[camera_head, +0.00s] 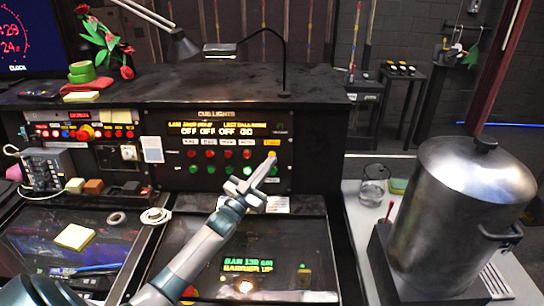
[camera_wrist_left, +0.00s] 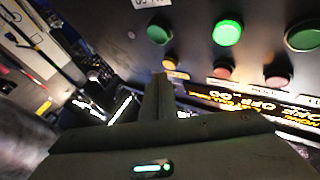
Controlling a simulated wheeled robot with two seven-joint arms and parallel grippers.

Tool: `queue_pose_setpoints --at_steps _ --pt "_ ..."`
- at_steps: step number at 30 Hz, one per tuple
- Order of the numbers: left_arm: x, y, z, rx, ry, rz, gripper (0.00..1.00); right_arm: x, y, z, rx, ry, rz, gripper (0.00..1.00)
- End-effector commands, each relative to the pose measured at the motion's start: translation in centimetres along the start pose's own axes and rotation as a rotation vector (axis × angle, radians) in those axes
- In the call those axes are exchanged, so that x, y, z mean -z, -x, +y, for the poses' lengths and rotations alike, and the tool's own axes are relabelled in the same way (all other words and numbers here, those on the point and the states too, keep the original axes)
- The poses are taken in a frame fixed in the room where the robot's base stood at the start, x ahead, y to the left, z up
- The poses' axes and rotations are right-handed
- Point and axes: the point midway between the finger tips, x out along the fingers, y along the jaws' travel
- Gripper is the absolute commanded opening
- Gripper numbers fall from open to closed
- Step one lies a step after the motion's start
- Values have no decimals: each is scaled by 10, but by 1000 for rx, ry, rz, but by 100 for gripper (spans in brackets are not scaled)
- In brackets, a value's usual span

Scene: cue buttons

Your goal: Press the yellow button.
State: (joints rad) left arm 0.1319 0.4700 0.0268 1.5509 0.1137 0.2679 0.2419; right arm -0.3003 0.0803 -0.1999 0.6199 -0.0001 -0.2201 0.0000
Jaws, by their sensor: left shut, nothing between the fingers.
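The black cue lights panel (camera_head: 215,150) stands upright at the back of the desk, with a row of red buttons above a row of green ones. The small yellow button (camera_head: 271,154) is at the right end of the red row, under a yellow label. In the left wrist view it shows as an amber button (camera_wrist_left: 169,62) just beyond the fingertips. My left gripper (camera_head: 270,162) is shut and empty, its tip at or just in front of the yellow button. It also shows in the left wrist view (camera_wrist_left: 160,82). I cannot tell whether it touches. My right gripper is not in view.
A lit green button (camera_wrist_left: 227,33) and red buttons (camera_wrist_left: 277,74) are close by. A gooseneck lamp (camera_head: 284,75) stands on the desk top. A large metal pot (camera_head: 455,210) and a glass jar (camera_head: 373,186) are on the right. A screen (camera_head: 245,262) lies below my left arm.

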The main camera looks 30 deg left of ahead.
Motion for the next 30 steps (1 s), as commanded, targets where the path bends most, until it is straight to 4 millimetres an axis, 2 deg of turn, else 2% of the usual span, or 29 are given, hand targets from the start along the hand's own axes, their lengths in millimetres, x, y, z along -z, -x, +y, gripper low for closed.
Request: queue_pose_setpoints --at_steps 30 --pt "-4 -6 -4 0 0 0 0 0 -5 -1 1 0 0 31"
